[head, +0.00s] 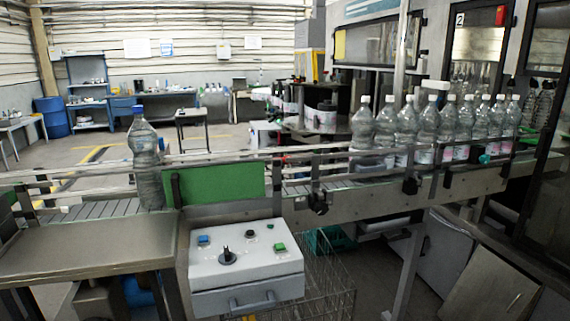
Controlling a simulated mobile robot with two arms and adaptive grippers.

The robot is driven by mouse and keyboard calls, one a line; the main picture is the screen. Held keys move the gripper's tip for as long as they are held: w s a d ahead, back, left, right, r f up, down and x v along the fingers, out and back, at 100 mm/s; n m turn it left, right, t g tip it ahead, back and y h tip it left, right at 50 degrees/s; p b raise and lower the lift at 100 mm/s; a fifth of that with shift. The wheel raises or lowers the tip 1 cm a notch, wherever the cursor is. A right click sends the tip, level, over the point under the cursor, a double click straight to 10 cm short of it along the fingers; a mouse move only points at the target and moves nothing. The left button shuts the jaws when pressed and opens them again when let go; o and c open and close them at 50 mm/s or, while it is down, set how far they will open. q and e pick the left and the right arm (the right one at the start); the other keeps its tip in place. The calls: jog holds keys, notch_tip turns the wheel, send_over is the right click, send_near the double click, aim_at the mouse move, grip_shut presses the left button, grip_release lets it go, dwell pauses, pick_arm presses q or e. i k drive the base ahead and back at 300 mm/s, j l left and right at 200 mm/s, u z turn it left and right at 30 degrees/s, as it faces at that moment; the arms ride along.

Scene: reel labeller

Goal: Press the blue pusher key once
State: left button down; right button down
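A light grey control box (246,274) hangs at the front of the conveyor, below a green panel. The blue pusher key (203,239) sits at the upper left of its sloped top. A black knob or lever (227,257) stands to the right of and below the blue key. A black button (250,234) and a green key (279,247) are farther right on the same top. Neither of my grippers is in view, and nothing covers the blue key.
A conveyor (340,205) with rails crosses the view. A blue-capped bottle (146,165) stands on it at left, and several white-capped bottles (428,130) stand at right. A metal table (85,246) is left of the box. A wire basket (327,290) stands below right. Space above the box's top is clear.

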aim_at(204, 238)
jog(key=i+j, duration=0.1)
jog(key=j, duration=0.25)
jog(key=i+j, duration=0.15)
jog(key=j, duration=0.25)
jog(key=i+j+z, duration=0.1)
jog(key=j, duration=0.25)
jog(key=i+j, duration=0.15)
jog(key=j, duration=0.25)
jog(key=i+j, duration=0.1)
jog(key=j, duration=0.3)
